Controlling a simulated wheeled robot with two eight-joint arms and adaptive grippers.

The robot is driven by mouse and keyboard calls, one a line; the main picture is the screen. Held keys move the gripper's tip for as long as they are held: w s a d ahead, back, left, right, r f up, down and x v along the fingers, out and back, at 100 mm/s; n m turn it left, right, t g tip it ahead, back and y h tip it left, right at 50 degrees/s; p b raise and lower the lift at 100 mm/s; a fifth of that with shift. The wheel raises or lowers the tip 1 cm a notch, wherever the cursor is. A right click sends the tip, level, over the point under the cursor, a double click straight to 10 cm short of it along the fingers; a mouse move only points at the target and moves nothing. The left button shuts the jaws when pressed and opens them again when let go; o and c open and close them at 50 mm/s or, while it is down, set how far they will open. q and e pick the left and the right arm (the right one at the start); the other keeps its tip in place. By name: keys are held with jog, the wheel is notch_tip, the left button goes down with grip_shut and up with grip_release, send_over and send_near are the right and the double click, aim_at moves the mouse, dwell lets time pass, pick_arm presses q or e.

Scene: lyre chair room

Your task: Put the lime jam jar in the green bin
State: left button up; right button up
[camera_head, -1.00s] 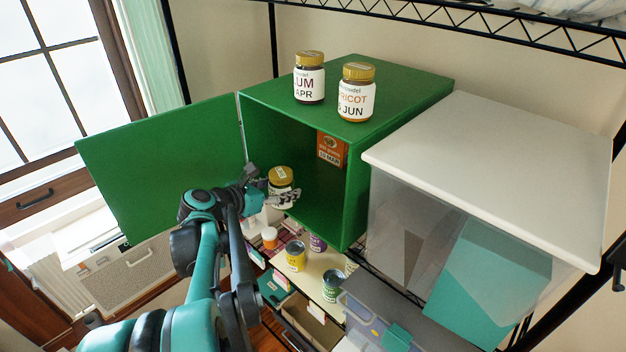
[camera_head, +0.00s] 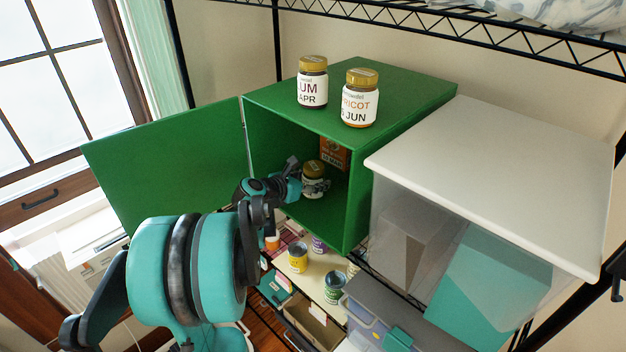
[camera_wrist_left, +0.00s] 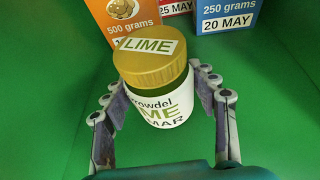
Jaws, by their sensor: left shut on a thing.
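The lime jam jar (camera_wrist_left: 153,75) has a gold lid marked LIME and a white label. In the head view the jar (camera_head: 313,176) is inside the open green bin (camera_head: 348,205), near its front. My left gripper (camera_head: 303,187) reaches in through the bin's opening. In the left wrist view the left gripper (camera_wrist_left: 165,100) has its fingers on both sides of the jar, shut on it. The jar stands about upright over the green floor; I cannot tell if it touches the floor. My right gripper is not in view.
The bin's green door (camera_head: 165,165) is swung open to the left. An orange box (camera_wrist_left: 145,20) and a blue box (camera_wrist_left: 225,18) stand at the back inside. A plum jar (camera_head: 312,82) and an apricot jar (camera_head: 360,97) stand on top. A white-lidded clear container (camera_head: 490,175) is at right.

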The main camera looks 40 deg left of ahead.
pick_arm(q)
jog(key=shift+d, duration=0.1)
jog(key=shift+s+f, duration=0.1)
jog(key=shift+f, duration=0.05)
jog(key=o, duration=1.6)
jog(key=shift+c, duration=0.2)
jog(key=shift+r, duration=0.35)
jog(key=v, duration=1.2)
jog(key=shift+f, duration=0.15)
